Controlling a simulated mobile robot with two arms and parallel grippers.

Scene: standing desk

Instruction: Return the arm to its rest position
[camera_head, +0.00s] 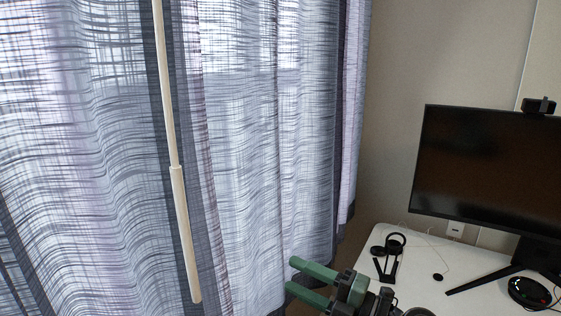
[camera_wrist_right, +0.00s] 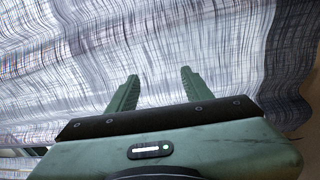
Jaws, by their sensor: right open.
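My right gripper (camera_head: 291,273) shows at the bottom of the head view, its two green fingers pointing left toward the curtain. In the right wrist view the right gripper (camera_wrist_right: 158,82) has its fingers apart with nothing between them, and the curtain (camera_wrist_right: 210,40) fills the space behind them. In the head view the gripper is in front of the curtain (camera_head: 240,130), beside the desk's left end; I cannot tell whether it touches the cloth. My left gripper is not in view.
A pale rod (camera_head: 180,190) hangs in front of the curtain. At the right, a white desk (camera_head: 425,285) carries a dark monitor (camera_head: 490,165), headphones (camera_head: 394,243), a small black item (camera_head: 438,277) and a round black device (camera_head: 528,291). A webcam (camera_head: 540,106) sits on the monitor.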

